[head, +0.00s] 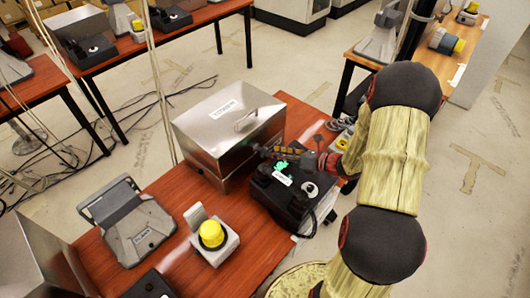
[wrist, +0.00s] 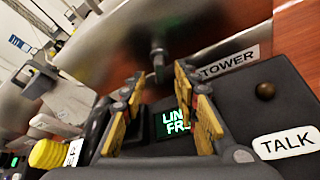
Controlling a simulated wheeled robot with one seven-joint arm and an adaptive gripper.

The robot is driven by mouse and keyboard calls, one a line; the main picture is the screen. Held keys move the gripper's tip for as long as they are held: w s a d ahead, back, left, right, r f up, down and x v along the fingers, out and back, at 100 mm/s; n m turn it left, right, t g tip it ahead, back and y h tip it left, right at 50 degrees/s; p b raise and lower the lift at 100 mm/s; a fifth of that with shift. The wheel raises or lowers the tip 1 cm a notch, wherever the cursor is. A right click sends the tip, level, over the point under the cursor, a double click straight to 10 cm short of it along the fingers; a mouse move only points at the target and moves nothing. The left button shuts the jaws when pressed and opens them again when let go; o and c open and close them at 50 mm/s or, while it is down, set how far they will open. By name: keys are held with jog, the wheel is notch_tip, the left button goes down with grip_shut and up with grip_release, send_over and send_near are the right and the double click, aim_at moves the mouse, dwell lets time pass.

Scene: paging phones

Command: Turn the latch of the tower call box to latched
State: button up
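The tower call box is a steel box (head: 215,130) with a lid and handle at the centre of the red-brown table; its steel front (wrist: 225,20) fills the upper wrist view. A TOWER label (wrist: 228,62) shows low on that side. A small dark latch (wrist: 157,58) stands out from the steel, its exact angle hard to tell. My gripper (wrist: 159,80) is open, its yellow-padded fingers either side of the latch in the picture. I cannot tell whether they touch it. In the head view my gripper (head: 272,153) is at the box's front; the latch is hidden there.
A black phone unit (head: 290,190) with a green LINE FREE display (wrist: 178,122) and TALK label (wrist: 287,143) lies under my gripper. A yellow-button unit (head: 212,237) and a grey case (head: 138,228) stand on the same table. Cables lie on the floor at left.

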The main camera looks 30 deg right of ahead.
aim_at(265, 152)
jog(key=shift+b+x, duration=0.6)
jog(key=shift+x, duration=2.2)
jog(key=shift+c, duration=1.4)
grip_shut()
